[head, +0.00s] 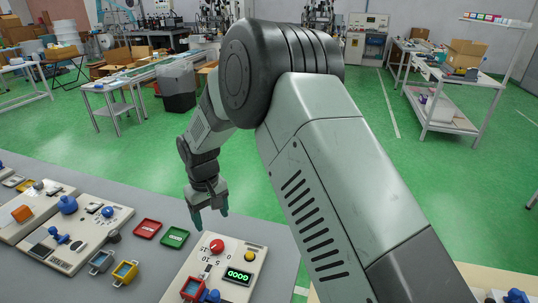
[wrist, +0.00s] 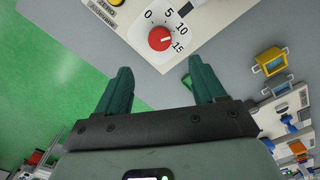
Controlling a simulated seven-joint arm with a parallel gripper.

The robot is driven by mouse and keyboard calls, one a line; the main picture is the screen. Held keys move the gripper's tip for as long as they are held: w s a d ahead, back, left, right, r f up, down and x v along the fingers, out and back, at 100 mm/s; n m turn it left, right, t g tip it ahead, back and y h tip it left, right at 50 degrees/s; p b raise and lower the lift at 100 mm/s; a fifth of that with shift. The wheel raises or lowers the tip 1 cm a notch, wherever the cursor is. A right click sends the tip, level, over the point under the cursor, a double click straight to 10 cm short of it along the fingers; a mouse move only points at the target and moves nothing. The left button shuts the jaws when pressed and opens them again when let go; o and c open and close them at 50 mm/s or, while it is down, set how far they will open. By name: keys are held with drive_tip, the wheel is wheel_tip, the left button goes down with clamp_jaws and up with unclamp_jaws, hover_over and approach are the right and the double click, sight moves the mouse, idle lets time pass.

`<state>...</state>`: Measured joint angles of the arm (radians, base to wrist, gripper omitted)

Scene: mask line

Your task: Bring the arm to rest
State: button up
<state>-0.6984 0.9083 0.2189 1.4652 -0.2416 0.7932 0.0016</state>
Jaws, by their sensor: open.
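My gripper (head: 208,214) hangs above the grey table, beside the near control panel. In the wrist view my gripper (wrist: 160,90) shows two green fingers spread apart with nothing between them. The arm reaches across the middle of the head view, bent at a large dark joint. The control panel (head: 228,258) has a red knob (head: 217,246), a yellow button (head: 249,257) and a green digital display (head: 238,276). In the wrist view the red knob (wrist: 160,38) sits in a dial marked 0, 5, 10, 15, ahead of the fingers and apart from them.
A red tray (head: 147,228) and a green tray (head: 175,237) lie on the table (head: 145,262) left of my gripper. A yellow bin (head: 125,272) and a grey bin (head: 101,261) stand nearby. More panels (head: 75,235) fill the left. Green floor lies beyond the table edge.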

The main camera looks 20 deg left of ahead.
drive_tip(key=w+d+r+m+t, duration=0.1)
drive_tip(key=d+r+m+t, duration=0.3)
drive_tip(key=d+r, duration=1.9)
drive_tip(key=s+d+r+m, duration=0.3)
drive_tip(key=s+d+r, duration=0.35)
drive_tip(key=d, duration=0.35)
drive_tip(key=s+d+m+t, duration=0.1)
drive_tip(key=s+d+m, duration=0.3)
drive_tip(key=s+d, duration=0.4)
drive_tip(key=s, duration=0.4)
drive_tip(key=shift+d+r+t, duration=0.2)
drive_tip(key=shift+r+t, duration=0.1)
drive_tip(key=shift+r, duration=0.05)
